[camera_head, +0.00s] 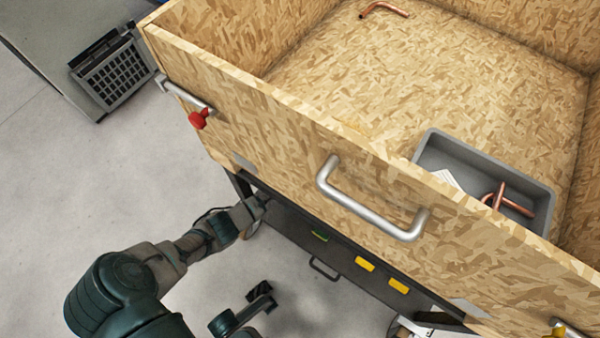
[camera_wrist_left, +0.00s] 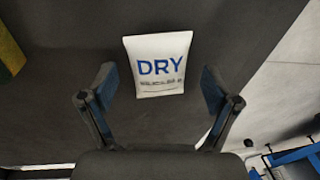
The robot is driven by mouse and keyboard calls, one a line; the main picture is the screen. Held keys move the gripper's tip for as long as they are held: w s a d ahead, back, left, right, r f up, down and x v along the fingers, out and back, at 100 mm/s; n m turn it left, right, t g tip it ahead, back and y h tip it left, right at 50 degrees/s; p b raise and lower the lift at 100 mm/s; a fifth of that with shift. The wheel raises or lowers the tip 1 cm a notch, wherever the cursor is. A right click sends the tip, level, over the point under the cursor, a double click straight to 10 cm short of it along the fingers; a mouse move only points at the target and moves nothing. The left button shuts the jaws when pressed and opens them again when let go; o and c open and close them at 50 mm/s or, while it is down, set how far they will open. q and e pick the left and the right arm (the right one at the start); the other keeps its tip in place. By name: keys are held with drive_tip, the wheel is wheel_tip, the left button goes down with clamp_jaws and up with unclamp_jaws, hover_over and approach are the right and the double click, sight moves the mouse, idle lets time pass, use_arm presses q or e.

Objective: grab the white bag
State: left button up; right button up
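The white bag (camera_wrist_left: 160,82), with blue "DRY" lettering, lies on a dark flat surface in the left wrist view. My left gripper (camera_wrist_left: 158,77) is open, with one finger on each side of the bag and visible gaps between them. Whether the fingers are level with the bag in depth is unclear. In the head view my left arm reaches towards the dark cart under the wooden box, where its end is mostly hidden. The bag cannot be seen in the head view.
The large chipboard box (camera_head: 250,110) overhangs the dark cart (camera_head: 290,232). A metal handle (camera_head: 370,212) sticks out from its front. Inside are a grey bin (camera_head: 475,150) holding copper pieces and a loose copper tube (camera_head: 383,9). Floor (camera_head: 60,200) is clear at left.

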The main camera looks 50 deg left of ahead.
use_arm(q)
drive_tip(key=c, duration=1.1)
drive_tip(key=shift+s+f, duration=0.1)
